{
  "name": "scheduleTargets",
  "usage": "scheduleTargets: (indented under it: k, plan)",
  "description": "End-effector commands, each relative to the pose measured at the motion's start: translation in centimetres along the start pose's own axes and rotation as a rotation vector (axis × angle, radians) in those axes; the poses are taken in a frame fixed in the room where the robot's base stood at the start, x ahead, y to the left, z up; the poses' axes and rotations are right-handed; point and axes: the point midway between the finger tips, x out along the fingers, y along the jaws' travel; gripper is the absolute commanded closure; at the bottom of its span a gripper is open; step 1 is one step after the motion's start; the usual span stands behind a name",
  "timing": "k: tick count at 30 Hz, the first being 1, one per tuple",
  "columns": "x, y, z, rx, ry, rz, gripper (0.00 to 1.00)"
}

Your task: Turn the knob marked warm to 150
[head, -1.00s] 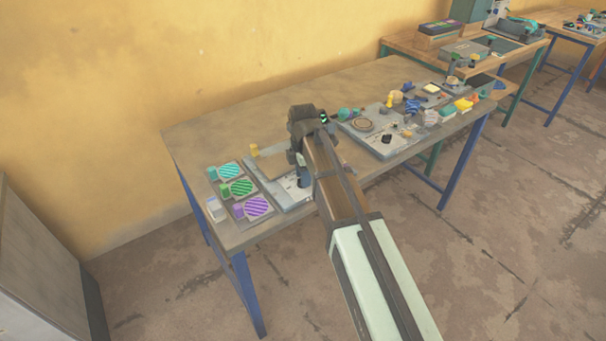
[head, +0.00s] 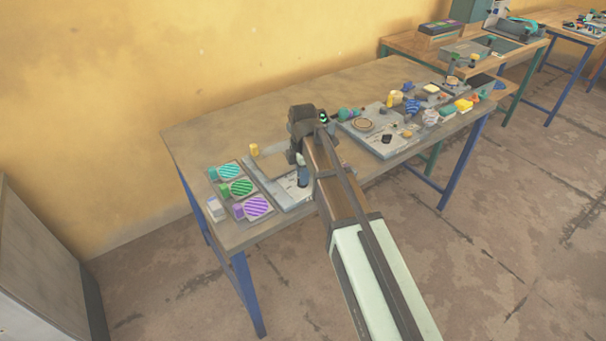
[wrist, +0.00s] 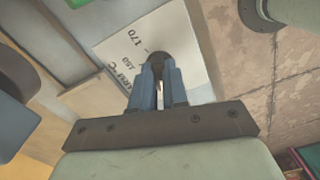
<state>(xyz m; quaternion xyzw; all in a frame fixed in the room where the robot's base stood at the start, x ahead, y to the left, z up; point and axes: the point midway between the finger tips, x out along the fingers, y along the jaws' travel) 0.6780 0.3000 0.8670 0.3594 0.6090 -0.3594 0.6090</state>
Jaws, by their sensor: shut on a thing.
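The knob (wrist: 157,59) is dark and round and sits on a pale printed panel (wrist: 118,40) in the wrist view. Numbers that look like 170 and 150 are printed upside down beside it, with part of a word and °C. I cannot read the whole label or the knob's pointer. My gripper (wrist: 160,72) has blue fingers, and they are shut on the knob from either side, hiding part of it. In the head view the gripper (head: 303,178) is at the grey press panel (head: 286,191), and my arm hides the knob.
Left of the panel are striped round pads in teal (head: 228,171), green (head: 241,187) and purple (head: 256,207), with small blocks beside them. Right of my arm is a crowded grey board (head: 372,140). The table's back left (head: 220,130) is clear.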

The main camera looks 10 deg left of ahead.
Motion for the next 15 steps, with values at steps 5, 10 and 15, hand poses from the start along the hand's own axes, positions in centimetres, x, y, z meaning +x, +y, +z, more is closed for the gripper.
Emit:
scheduleTargets:
  k: [5,10,15]
  plan:
    - [-0.01,-0.01,0.0,0.068,0.0,0.0,1.0]
    - [-0.01,-0.04,-0.01,0.189,0.0,0.0,1.0]
    - [-0.01,-0.07,-0.02,0.345,0.0,0.0,1.0]
